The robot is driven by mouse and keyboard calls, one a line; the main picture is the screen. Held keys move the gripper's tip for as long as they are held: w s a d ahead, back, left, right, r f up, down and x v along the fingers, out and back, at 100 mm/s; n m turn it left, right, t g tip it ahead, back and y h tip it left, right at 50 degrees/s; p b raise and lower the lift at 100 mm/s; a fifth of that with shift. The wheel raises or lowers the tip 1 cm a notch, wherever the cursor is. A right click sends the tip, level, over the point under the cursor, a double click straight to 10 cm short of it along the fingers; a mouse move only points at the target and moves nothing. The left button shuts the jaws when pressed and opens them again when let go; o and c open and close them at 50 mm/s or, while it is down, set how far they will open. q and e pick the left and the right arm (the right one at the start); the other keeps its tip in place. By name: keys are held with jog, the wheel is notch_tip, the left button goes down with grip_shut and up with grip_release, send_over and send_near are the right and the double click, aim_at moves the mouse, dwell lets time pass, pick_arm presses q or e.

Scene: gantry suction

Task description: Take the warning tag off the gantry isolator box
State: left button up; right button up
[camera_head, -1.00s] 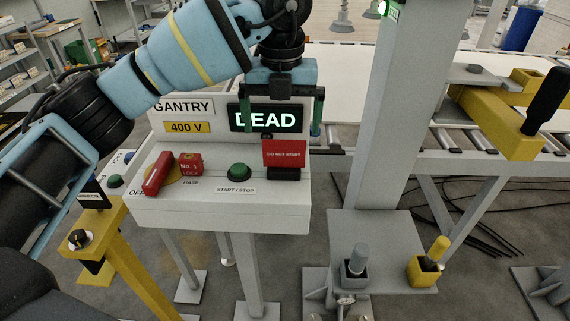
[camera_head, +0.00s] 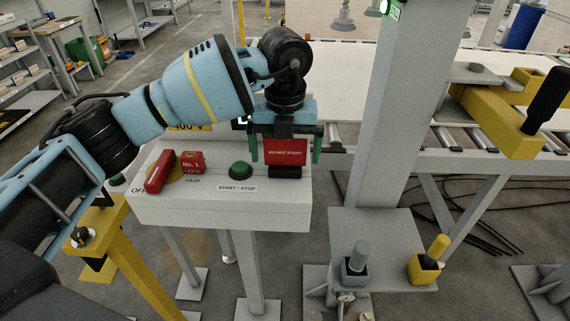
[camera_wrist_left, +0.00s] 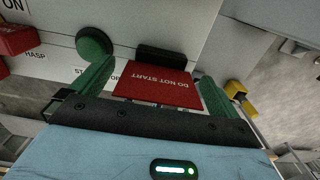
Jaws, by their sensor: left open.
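The red warning tag (camera_head: 285,152), marked "DO NOT START", stands at the right end of the white isolator box (camera_head: 220,212), by a dark block (camera_head: 285,171). My left gripper (camera_head: 285,158) is open, pointing down, with one green finger on each side of the tag. In the left wrist view the tag (camera_wrist_left: 157,85) lies between the two green fingers (camera_wrist_left: 155,90), with a gap on each side. My right gripper is not in view.
A red handle (camera_head: 158,172), a red No. 1 lock (camera_head: 192,162) and a green start/stop button (camera_head: 240,170) sit on the box left of the tag. A grey post (camera_head: 385,110) stands close on the right, with a roller conveyor (camera_head: 480,143) behind it.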

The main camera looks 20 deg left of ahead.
pick_arm(q)
jog(key=shift+r, duration=0.1)
jog(key=c, duration=1)
notch_tip(320, 180, up, 10)
jog(key=shift+c, duration=0.2)
